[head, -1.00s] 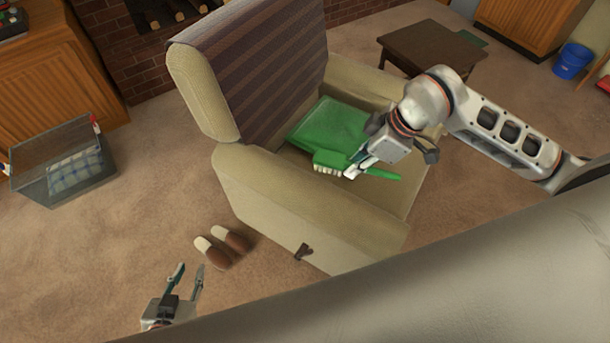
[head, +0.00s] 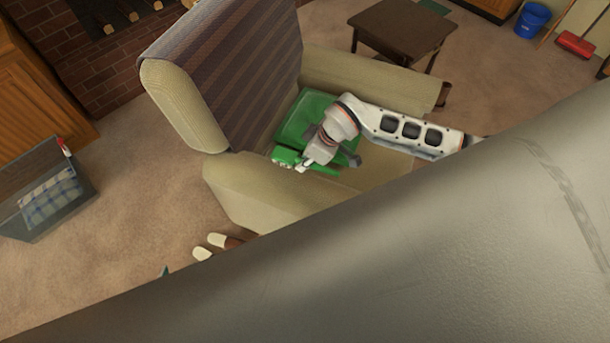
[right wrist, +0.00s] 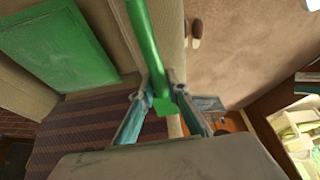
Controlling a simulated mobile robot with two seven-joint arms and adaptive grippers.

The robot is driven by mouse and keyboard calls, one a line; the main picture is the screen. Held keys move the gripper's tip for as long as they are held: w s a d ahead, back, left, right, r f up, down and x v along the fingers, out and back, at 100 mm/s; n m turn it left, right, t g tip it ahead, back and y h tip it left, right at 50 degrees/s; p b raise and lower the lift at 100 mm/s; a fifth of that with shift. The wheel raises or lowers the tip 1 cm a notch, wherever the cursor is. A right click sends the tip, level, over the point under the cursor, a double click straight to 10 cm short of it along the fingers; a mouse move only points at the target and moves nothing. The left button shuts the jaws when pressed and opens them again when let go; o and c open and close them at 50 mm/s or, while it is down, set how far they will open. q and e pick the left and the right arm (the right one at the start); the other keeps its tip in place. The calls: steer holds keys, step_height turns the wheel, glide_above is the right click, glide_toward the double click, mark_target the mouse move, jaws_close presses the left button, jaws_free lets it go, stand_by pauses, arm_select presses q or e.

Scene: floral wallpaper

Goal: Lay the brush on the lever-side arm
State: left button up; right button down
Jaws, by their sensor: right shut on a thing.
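The green brush (head: 287,157) is in my right gripper (head: 302,166), which is shut on its handle. In the head view the brush appears at the inner edge of the near armrest (head: 255,190); I cannot tell whether it touches. In the right wrist view the brush handle (right wrist: 144,35) runs up between the fingers (right wrist: 152,92), with the beige armrest (right wrist: 172,25) behind. The earlier head view shows a lever on this near arm's outer side; it is now hidden by my body. Only a fingertip of my left gripper (head: 165,270) shows.
The far armrest (head: 370,80) is bare. Slippers (head: 212,247) lie on the carpet beside the chair.

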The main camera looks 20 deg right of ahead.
step_height(320, 180, down, 9)
steer(key=shift+f, duration=0.1)
stand_by(0.4)
steer(key=shift+f, duration=0.1)
steer(key=c, duration=2)
jaws_free()
steer(key=shift+o, duration=0.2)
